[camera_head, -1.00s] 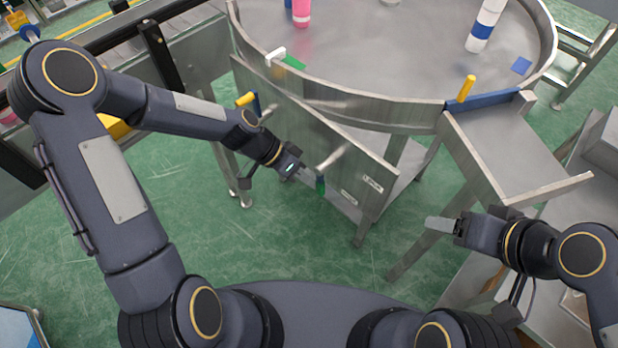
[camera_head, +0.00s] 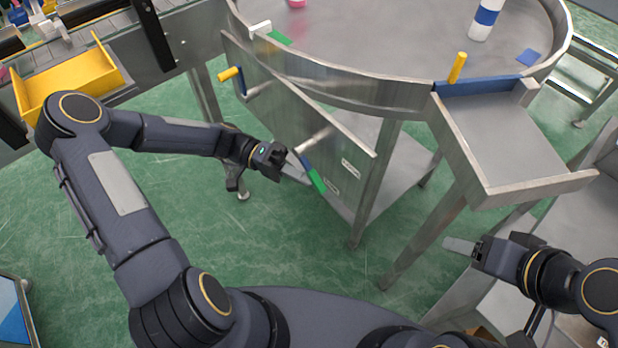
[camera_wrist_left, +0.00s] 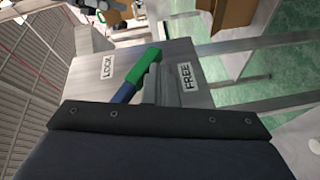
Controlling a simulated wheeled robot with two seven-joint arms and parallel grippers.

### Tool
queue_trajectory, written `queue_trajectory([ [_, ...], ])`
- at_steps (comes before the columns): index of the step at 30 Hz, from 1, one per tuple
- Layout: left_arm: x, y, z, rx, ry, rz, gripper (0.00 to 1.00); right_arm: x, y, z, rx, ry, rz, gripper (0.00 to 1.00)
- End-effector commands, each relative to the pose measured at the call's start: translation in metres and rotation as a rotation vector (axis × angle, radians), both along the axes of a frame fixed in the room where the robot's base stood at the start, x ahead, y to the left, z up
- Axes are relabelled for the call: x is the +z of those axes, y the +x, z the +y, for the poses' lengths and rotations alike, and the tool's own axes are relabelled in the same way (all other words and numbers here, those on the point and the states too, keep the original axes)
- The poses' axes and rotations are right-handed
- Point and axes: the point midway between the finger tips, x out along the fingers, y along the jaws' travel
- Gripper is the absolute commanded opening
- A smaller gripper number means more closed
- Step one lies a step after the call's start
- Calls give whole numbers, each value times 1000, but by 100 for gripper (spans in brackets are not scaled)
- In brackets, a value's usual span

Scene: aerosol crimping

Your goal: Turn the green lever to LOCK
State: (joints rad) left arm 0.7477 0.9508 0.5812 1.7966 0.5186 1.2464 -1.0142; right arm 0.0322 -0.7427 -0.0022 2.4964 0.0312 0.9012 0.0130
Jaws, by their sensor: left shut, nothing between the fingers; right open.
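The lever (camera_head: 313,174) has a blue shaft and a green end and sits on the metal panel under the round table. In the head view it slants down to the right. In the left wrist view the green end (camera_wrist_left: 145,68) lies between the LOCK label (camera_wrist_left: 107,66) and the FREE label (camera_wrist_left: 186,75), its tip closer to FREE. My left gripper (camera_head: 297,169) is shut and empty, with its fingers right beside the lever; I cannot tell whether they touch. My right gripper (camera_head: 461,246) is open and empty, at the lower right, away from the lever.
The round metal table (camera_head: 400,60) stands above the panel, with a metal chute (camera_head: 510,145) at its right. A yellow handle (camera_head: 230,73) juts from the panel's left end. A yellow bin (camera_head: 68,80) is at the upper left. Green floor lies open below.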

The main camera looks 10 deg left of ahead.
Motion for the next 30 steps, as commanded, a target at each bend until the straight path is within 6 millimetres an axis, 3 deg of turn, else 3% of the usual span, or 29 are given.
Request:
queue_trajectory([
  [15,15,-14,-14,-2,-352,276,0,-15,0,0,0,0,0,62],
  [30,25,-18,-19,0,-489,382,0,-17,0,0,0,0,0,62],
])
